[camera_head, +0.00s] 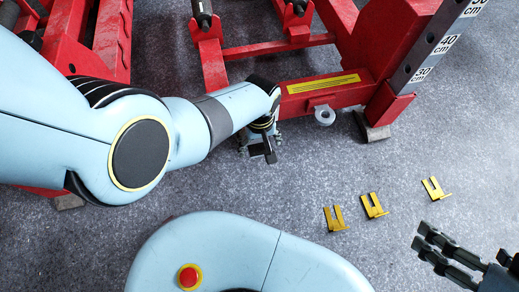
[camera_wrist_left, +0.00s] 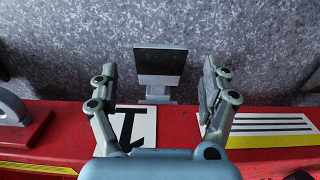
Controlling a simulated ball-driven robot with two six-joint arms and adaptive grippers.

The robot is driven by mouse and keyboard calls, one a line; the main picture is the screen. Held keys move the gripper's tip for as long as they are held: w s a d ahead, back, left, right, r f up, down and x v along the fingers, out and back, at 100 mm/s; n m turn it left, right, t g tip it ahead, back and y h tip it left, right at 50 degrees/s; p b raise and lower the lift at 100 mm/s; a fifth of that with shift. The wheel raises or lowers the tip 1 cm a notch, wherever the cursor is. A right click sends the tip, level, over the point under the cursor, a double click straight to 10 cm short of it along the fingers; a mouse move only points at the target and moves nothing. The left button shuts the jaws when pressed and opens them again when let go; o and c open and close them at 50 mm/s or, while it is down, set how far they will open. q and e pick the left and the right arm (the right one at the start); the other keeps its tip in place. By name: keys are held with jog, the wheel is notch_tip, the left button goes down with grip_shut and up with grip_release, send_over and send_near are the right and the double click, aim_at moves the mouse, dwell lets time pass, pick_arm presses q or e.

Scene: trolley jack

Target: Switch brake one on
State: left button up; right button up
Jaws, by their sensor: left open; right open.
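Brake one is a small lever with a dark, flat, grey-edged plate (camera_wrist_left: 160,62), beside a white label with a black "1" (camera_wrist_left: 137,128) on the red trolley frame (camera_wrist_left: 50,150). My left gripper (camera_wrist_left: 160,78) is open, one finger to each side of the plate, with gaps between fingers and plate. In the head view the left gripper (camera_head: 262,139) points down at the red beam's front edge, and the dark plate (camera_head: 270,157) shows at its fingers. My arm hides part of it there. My right gripper (camera_head: 422,236) is open and empty above the floor at lower right.
Three yellow brackets (camera_head: 335,217) lie on the grey floor at the right. A grey ring lug (camera_head: 324,115) sits on the beam right of the left gripper. The floor between is clear.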

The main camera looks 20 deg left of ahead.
aim_at(259, 150)
pick_arm(q)
notch_tip(259, 150, down, 2)
jog(key=shift+s+f+b, duration=0.1)
jog(key=shift+f+b, duration=0.1)
jog(key=shift+b, duration=0.6)
jog(key=shift+f+b, duration=0.4)
jog(key=shift+f, duration=0.25)
pick_arm(e)
jog(key=f+t, duration=0.2)
jog(key=s+f+t, duration=0.1)
jog(key=t, duration=0.1)
jog(key=shift+s+a, duration=0.1)
jog(key=shift+a, duration=0.15)
